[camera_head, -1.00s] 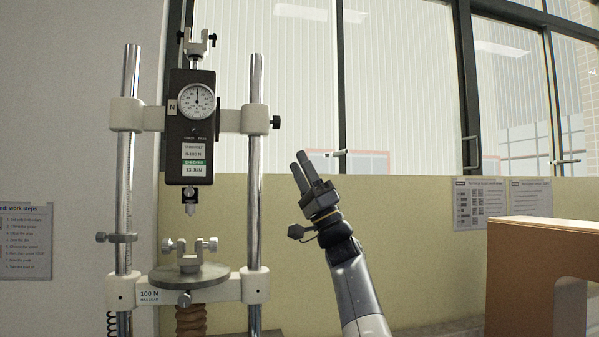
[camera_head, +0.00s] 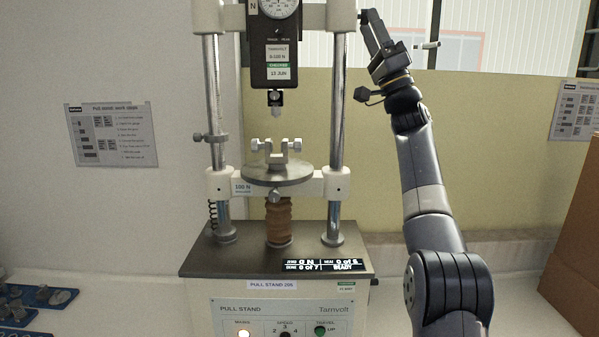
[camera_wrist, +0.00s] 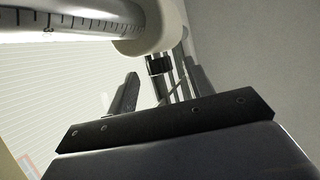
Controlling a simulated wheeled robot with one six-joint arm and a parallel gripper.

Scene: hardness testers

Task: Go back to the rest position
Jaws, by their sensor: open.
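My gripper (camera_head: 368,16) is raised at the upper right of the head view, fingers pointing up. It is open, with nothing seen between its fingers. Its fingertips show close beside the pull stand's right column; I cannot tell the gap in depth. The pull stand (camera_head: 250,312) carries a dark force gauge (camera_head: 272,62) above a round table (camera_head: 278,173) with a small fixture on it. In the wrist view, a dark gripper finger (camera_wrist: 122,98) shows below a pale crosspiece and a graduated metal rod (camera_wrist: 60,24).
A small display (camera_head: 323,265) on the stand's base reads READY. Blue trays (camera_head: 40,296) with metal parts lie at the left edge. A brown box-like block (camera_head: 580,235) stands at the right. Work-step sheets hang on the walls. Windows stand behind the gripper.

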